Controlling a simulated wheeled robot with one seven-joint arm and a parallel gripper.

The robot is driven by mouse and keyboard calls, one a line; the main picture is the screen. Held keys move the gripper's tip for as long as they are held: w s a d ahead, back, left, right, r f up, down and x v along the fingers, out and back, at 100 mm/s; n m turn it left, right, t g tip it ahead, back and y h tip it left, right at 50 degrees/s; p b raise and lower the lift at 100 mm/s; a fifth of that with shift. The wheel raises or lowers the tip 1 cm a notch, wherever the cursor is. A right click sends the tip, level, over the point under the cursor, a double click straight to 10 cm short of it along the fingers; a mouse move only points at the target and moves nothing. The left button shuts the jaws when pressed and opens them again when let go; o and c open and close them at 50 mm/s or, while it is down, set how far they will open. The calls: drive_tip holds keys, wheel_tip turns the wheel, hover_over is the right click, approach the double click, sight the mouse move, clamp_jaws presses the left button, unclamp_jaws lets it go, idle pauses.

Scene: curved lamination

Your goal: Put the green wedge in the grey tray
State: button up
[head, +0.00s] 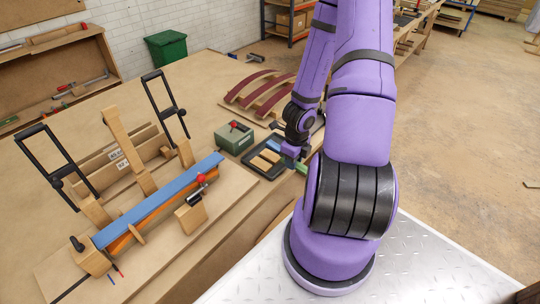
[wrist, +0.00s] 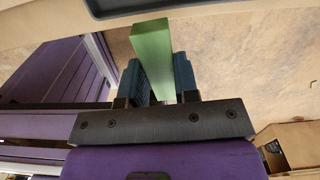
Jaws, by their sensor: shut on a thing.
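The green wedge (wrist: 152,48) is a long light-green block held between the blue-grey fingers of my gripper (wrist: 157,78) in the wrist view. Its far end sticks out past the fingertips. In the head view a small green bit of the wedge (head: 301,168) shows beside my gripper (head: 291,150), which is partly hidden by my arm. The dark grey tray (head: 248,162) lies just left of my gripper and holds tan wooden pieces and a blue piece. A dark tray edge (wrist: 150,10) crosses the top of the wrist view, apart from the wedge.
A green-grey box (head: 234,140) with a red-handled item stands behind the tray. Curved dark-red strips (head: 262,92) lie farther back. The bench edge runs close to my gripper.

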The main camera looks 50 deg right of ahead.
drive_tip(key=shift+s+d, duration=0.1)
drive_tip(key=w+d, duration=0.3)
drive_tip(key=w, duration=0.1)
drive_tip(key=w+d+f, duration=0.1)
drive_tip(key=w+d, duration=0.2)
drive_tip(key=w, duration=0.1)
drive_tip(key=w+d, duration=0.3)
drive_tip(key=w, duration=0.1)
drive_tip(key=shift+w+d+f, duration=0.15)
drive_tip(key=shift+w+f, duration=0.1)
drive_tip(key=shift+w, duration=0.1)
drive_tip(key=shift+f, duration=1.75)
drive_tip(key=shift+f, duration=0.1)
drive_tip(key=o, duration=0.6)
